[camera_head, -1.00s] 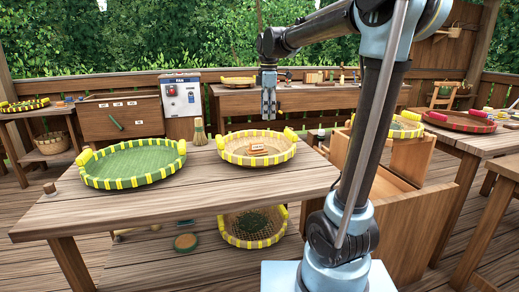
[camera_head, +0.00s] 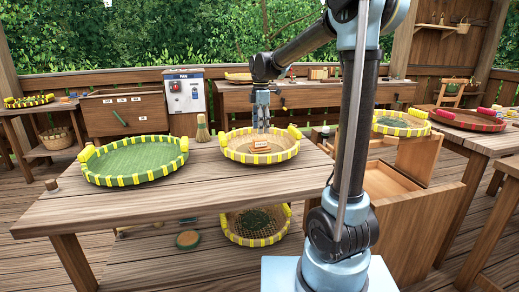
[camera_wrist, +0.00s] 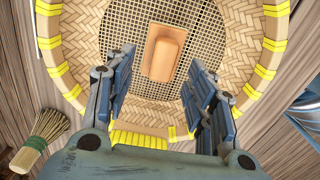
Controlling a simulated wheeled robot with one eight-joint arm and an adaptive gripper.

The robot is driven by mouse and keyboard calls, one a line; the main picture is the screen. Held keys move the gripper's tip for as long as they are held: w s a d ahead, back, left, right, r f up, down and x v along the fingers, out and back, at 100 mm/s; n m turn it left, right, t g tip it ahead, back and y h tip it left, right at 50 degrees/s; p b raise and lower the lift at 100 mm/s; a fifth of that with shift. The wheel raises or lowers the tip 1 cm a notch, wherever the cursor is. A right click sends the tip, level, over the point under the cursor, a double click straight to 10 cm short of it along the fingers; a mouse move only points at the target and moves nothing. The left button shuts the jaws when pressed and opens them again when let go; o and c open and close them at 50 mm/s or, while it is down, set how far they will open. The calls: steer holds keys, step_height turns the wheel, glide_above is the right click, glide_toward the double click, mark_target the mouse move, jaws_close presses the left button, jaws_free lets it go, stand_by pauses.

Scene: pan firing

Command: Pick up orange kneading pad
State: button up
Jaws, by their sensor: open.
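The orange kneading pad (camera_head: 260,145) lies inside the woven basket tray with yellow bindings (camera_head: 236,155), on the wooden table. In the wrist view the pad (camera_wrist: 165,55) is a small orange block on a paler base, resting on the mesh floor of the basket (camera_wrist: 225,20). My gripper (camera_head: 261,130) is over the basket, pointing down, close above the pad. In the wrist view its fingers (camera_wrist: 160,75) are spread apart, with the pad lying between and beyond their tips. Nothing is held.
A green tray with yellow bindings (camera_head: 135,160) stands left of the basket. A small brush (camera_head: 202,129) stands between them at the back; it also shows in the wrist view (camera_wrist: 42,138). Another basket (camera_head: 255,226) is on the lower shelf. The table's front is clear.

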mark_target(260, 139)
steer(key=shift+s+a+f, duration=0.1)
steer(key=shift+s+f, duration=0.05)
steer(key=shift+f, duration=1.65)
steer(key=shift+s+a+f, duration=0.1)
steer(key=shift+s+f, duration=0.05)
steer(key=shift+f, duration=1.6)
jaws_close()
